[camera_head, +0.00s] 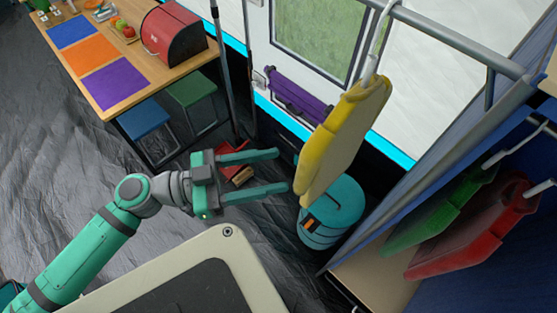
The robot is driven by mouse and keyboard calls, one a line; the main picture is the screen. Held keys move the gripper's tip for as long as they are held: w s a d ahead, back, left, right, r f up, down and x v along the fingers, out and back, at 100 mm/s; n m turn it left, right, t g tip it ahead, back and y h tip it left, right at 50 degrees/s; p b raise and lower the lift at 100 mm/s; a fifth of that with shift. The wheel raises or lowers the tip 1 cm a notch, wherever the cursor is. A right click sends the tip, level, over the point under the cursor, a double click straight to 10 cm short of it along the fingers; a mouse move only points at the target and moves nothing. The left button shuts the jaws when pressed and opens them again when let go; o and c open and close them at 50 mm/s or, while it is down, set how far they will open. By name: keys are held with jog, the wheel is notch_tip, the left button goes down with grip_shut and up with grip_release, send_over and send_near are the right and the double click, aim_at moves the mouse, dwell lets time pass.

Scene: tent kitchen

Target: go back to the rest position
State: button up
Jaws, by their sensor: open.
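My gripper (281,171) is in the middle of the view at the end of my green arm, which reaches in from the lower left. Its two fingers point right and stand apart, with nothing between them. A yellow cutting board (345,132) hangs by a hook from a grey rail (455,40), just right of the fingertips. The lower fingertip appears close to the board's left edge; I cannot tell whether they touch.
A teal bin (340,200) stands on the floor behind the yellow board. Green (440,212) and red (475,235) boards hang at the right. A wooden table (130,55) with coloured mats and a red bread box (173,35) is at upper left, with blue (143,119) and green (192,89) stools beside it.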

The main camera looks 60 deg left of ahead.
jog(key=v, duration=0.5)
jog(key=shift+s+a+r, duration=0.1)
jog(key=shift+s, duration=0.3)
jog(key=w+d+f+n+t+y, duration=0.1)
jog(key=w+d+f+n+y, duration=0.15)
jog(key=d+f, duration=0.45)
jog(key=w+d+f+n+y, duration=0.1)
jog(key=w+d+f+y, duration=0.3)
jog(key=f, duration=0.6)
jog(key=s+d+f+g, duration=0.1)
jog(key=d+f, duration=0.2)
jog(key=d, duration=0.7)
jog(key=s+d+f+g, duration=0.1)
jog(key=d+f, duration=0.2)
jog(key=d, duration=0.7)
jog(key=shift+d+g, duration=0.2)
jog(key=shift+g, duration=0.2)
jog(key=shift+h, duration=0.25)
